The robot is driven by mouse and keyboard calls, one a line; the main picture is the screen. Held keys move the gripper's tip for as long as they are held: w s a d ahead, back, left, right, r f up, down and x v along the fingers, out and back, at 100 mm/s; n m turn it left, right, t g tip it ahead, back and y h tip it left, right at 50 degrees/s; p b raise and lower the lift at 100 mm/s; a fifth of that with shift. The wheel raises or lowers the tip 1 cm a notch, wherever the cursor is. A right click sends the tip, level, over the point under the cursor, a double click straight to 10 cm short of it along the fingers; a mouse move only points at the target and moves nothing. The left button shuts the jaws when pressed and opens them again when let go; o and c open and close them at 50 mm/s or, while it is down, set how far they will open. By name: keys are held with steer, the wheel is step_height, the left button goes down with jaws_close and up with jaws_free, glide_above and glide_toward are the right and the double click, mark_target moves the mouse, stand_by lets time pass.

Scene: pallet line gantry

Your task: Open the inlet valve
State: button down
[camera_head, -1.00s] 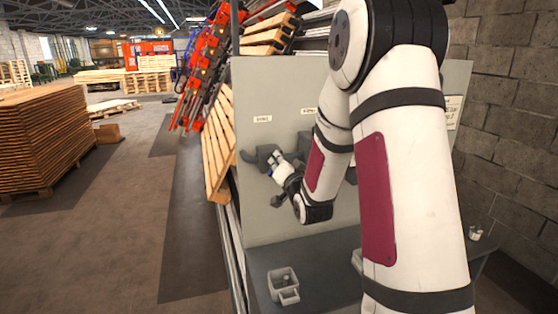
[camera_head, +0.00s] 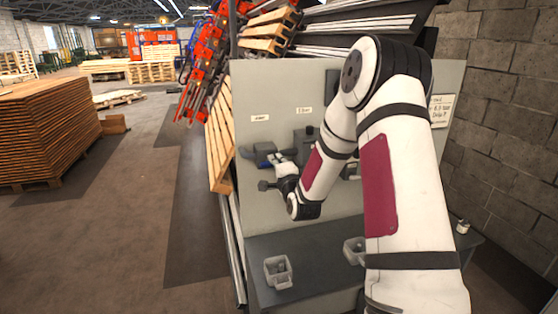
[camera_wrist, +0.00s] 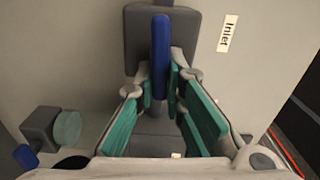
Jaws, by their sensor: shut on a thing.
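The inlet valve is a grey block (camera_wrist: 188,30) on the panel, with a blue lever (camera_wrist: 160,50) standing out from it. A label reading "Inlet" (camera_wrist: 228,33) is to its right in the wrist view. My gripper (camera_wrist: 162,90) is shut on the blue lever, its green pads on either side of it. In the head view my gripper (camera_head: 280,162) is at the panel's left part, and the valve is partly hidden by it. The lever's exact angle is hard to tell there.
The grey panel (camera_head: 275,85) carries other dark fittings, partly behind my arm. Small grey bins (camera_head: 278,272) stand on the shelf below. A leaning pallet (camera_head: 218,140) and red machinery (camera_head: 205,60) are left of the panel. A block wall (camera_head: 510,110) is at the right.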

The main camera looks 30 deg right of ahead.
steer(key=shift+f+m, duration=0.2)
steer(key=shift+m, duration=0.3)
steer(key=c, duration=1.7)
jaws_free()
steer(key=shift+o, duration=0.2)
steer(key=v, duration=1.2)
steer(key=shift+r, duration=0.1)
